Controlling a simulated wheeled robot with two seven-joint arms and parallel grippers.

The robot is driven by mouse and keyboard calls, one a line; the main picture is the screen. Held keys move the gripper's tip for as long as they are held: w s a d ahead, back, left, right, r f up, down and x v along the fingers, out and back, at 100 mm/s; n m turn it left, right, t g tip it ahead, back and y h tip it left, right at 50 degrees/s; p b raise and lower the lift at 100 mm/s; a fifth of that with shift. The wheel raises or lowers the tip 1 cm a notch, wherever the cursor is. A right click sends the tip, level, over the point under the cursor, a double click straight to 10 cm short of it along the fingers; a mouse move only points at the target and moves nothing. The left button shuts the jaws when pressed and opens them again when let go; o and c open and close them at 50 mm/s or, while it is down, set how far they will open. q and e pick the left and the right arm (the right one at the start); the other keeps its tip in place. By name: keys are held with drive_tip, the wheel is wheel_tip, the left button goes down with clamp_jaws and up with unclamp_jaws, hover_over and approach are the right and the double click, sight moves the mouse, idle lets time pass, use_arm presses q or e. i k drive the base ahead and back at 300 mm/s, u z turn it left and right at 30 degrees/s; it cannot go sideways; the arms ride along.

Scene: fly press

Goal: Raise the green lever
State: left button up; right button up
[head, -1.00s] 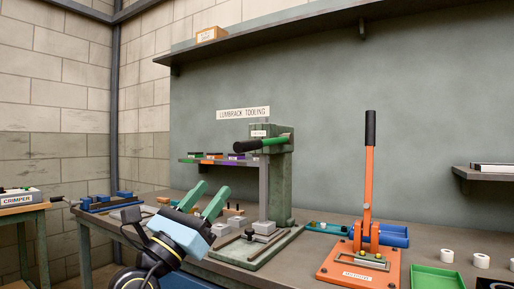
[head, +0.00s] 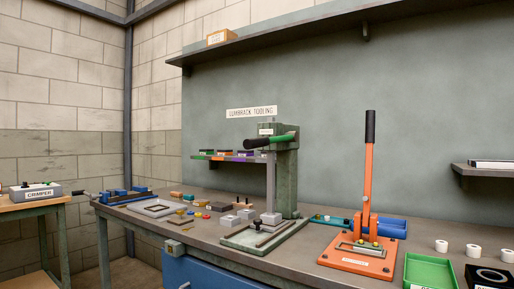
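The green lever (head: 280,140) is on the tall green press (head: 286,175) at the middle of the bench. It lies close to level, with its black grip (head: 256,143) at the left end, slightly lower than the right end. The press has a grey upright ram (head: 270,185) in front and a flat green base (head: 265,237) on the bench. Neither of my grippers shows in the head view, and nothing touches the lever.
An orange press (head: 367,190) with a tall upright handle stands to the right. Small blocks (head: 200,214) and a grey plate (head: 157,208) lie to the left. A green tray (head: 430,271) and white rings (head: 475,250) are at the right. A long shelf (head: 300,35) runs above.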

sight(250, 143)
drive_tip(key=k, duration=1)
drive_tip(key=u, duration=0.9)
drive_tip(key=i, duration=2.15)
drive_tip(key=z, duration=1.1)
